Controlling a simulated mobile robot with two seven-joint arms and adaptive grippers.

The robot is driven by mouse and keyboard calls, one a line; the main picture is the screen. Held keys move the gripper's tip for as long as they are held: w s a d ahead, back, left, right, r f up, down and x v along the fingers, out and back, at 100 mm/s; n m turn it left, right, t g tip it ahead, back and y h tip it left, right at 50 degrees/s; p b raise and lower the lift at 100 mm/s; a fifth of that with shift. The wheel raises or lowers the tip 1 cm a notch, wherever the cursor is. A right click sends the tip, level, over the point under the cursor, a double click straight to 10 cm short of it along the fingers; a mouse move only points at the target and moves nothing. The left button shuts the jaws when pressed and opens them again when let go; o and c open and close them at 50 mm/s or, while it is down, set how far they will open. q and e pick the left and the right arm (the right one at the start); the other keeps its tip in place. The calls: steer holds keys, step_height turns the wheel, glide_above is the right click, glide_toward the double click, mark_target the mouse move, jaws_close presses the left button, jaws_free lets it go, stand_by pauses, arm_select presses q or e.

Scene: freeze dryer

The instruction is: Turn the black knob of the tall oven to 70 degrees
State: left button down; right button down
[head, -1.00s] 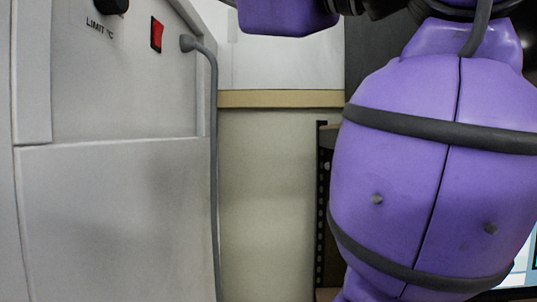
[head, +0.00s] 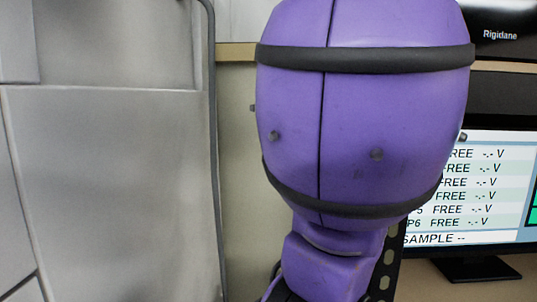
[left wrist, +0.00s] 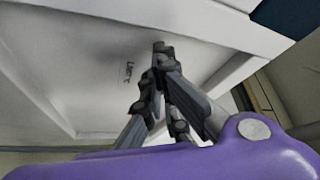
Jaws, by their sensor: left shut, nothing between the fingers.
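The tall oven (head: 115,170) stands at the left of the head view. Only its pale grey lower front and side edge show there. Its black knob and red switch are outside the head view. In the left wrist view a pale panel (left wrist: 75,60) with small dark lettering (left wrist: 129,72) fills the upper left, seen at a slant. My left gripper (left wrist: 157,72) is shut and empty, with its dark fingertips in front of this panel. I cannot make out the knob there or tell whether the fingers touch anything. My right gripper is not in view.
A monitor (head: 475,195) with a text table stands at the right, under a dark unit marked Rigidane (head: 500,34). My purple arm blocks the middle of the head view.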

arm_select(q)
steer(key=shift+w, duration=0.3)
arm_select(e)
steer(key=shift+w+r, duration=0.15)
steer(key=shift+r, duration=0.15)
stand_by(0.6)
arm_select(q)
steer(key=shift+w+f+p, duration=0.15)
steer(key=shift+f+p, duration=0.2)
steer(key=shift+p, duration=0.55)
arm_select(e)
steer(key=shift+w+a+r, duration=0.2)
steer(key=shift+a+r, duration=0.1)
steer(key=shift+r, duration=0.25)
arm_select(q)
steer(key=shift+w+f, duration=0.1)
steer(key=shift+f, duration=0.05)
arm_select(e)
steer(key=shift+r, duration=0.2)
arm_select(q)
steer(key=shift+w+f+p, duration=0.35)
steer(key=shift+f+p, duration=0.05)
steer(key=shift+p, duration=0.55)
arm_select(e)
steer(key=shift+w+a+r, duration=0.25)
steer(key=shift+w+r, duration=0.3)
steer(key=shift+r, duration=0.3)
